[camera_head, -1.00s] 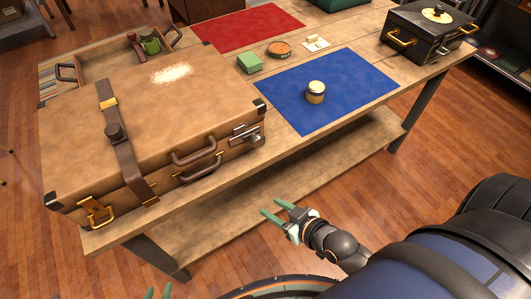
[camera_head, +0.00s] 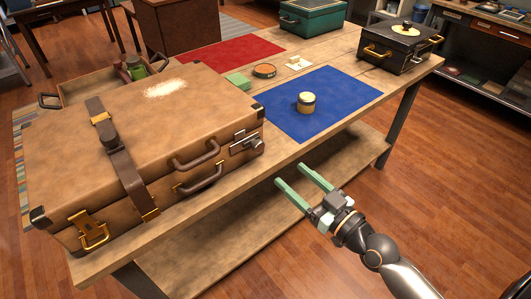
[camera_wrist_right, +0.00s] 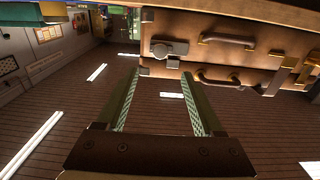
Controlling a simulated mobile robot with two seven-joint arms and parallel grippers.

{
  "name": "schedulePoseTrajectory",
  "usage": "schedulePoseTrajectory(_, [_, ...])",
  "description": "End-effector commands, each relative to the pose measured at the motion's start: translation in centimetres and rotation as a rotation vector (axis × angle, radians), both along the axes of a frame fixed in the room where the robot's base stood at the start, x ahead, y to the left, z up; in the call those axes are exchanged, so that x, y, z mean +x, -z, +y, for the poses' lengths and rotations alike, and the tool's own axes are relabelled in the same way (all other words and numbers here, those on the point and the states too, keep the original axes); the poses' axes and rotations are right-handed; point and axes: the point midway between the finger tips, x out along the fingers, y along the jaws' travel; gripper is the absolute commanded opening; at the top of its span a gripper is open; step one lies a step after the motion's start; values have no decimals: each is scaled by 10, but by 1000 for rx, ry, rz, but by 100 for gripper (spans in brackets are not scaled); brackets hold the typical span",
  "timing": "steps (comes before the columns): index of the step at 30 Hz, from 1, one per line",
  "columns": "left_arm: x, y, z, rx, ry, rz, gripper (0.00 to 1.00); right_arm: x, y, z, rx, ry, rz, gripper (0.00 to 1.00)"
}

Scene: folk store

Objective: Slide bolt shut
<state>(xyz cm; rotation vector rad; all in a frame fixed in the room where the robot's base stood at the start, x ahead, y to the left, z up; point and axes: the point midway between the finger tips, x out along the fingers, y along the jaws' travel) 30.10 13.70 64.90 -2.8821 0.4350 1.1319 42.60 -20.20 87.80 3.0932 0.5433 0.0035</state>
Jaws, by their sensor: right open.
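A large tan suitcase (camera_head: 150,140) lies closed on the wooden table. A silver slide bolt (camera_head: 246,143) is on its front face near the right corner. In the right wrist view the bolt (camera_wrist_right: 170,48) shows on the suitcase (camera_wrist_right: 215,24), beyond the fingertips. I cannot tell how far the bolt is slid. My right gripper (camera_head: 290,174) is open and empty, in front of the table edge, to the right of and lower in the picture than the bolt. Its two green fingers (camera_wrist_right: 161,73) are spread and touch nothing. My left gripper is out of view.
A blue mat (camera_head: 330,106) with a small round tin (camera_head: 306,102) lies right of the suitcase. A black box (camera_head: 400,48) stands at the table's right end. A lower shelf (camera_head: 225,221) runs under the tabletop. Two brown handles (camera_head: 198,181) stick out from the suitcase front.

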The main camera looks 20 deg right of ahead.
Motion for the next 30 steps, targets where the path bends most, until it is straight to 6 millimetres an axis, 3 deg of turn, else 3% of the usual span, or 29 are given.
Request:
schedulePoseTrajectory(18, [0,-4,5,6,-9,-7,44,93,0,35,3,0,1,69])
schedulePoseTrajectory(24, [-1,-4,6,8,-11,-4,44,108,0,40,0,-1,2,69])
schedulePoseTrajectory(30, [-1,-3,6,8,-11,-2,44,110,0,41,0,-1,2,69])
